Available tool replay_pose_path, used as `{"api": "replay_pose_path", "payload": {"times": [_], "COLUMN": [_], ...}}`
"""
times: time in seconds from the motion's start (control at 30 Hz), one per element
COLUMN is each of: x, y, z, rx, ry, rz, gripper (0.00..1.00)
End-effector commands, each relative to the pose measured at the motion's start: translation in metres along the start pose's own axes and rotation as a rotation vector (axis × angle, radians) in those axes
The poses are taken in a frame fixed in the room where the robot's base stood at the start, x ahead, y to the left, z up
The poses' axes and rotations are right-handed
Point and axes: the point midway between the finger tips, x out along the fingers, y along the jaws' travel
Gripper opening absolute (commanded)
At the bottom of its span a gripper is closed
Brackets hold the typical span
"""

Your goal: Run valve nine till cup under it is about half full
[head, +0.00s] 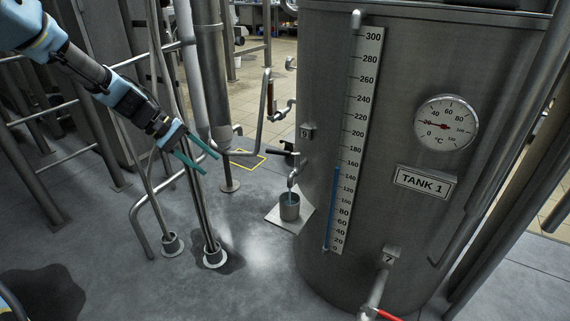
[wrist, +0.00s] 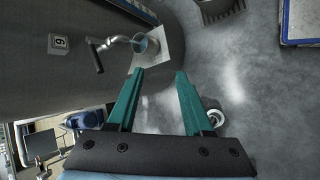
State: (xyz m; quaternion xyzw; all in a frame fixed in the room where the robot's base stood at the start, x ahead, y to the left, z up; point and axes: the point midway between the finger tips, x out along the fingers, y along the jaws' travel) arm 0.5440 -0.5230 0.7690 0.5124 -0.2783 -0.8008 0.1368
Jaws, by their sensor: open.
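Valve nine is on the side of Tank 1, under a plate marked 9 (head: 306,131). Its black handle (head: 287,151) sticks out from the pipe, and it also shows in the wrist view (wrist: 96,60). A small grey cup (head: 289,208) stands upright below the spout (head: 292,178). Blue liquid shows between the spout and the cup, seemingly a running stream; it also shows at the cup in the wrist view (wrist: 149,48). The cup's fill level is too small to tell. My gripper (head: 210,165), with teal fingers (wrist: 159,72), is open and empty, left of the handle and apart from it.
The cup stands on a pale square plate (head: 272,216). The tank's level scale (head: 357,130) shows a blue column to about 150. Valve 7 (head: 374,290), with a red handle, is lower right. Vertical pipes (head: 211,85) stand near my gripper. Clear floor lies in front.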

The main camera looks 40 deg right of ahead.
Motion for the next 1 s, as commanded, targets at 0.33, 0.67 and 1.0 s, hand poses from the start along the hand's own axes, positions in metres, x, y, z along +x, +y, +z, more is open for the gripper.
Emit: {"api": "replay_pose_path", "payload": {"times": [0.33,0.67,1.0], "x": [0.098,0.114,0.163], "y": [0.091,0.114,0.146], "z": [-0.056,-0.062,-0.047], "rx": [-0.057,-0.074,-0.074], "ry": [-0.242,-0.284,-0.283], "rz": [0.464,0.564,0.561], "gripper": [0.51,0.51,0.51]}}
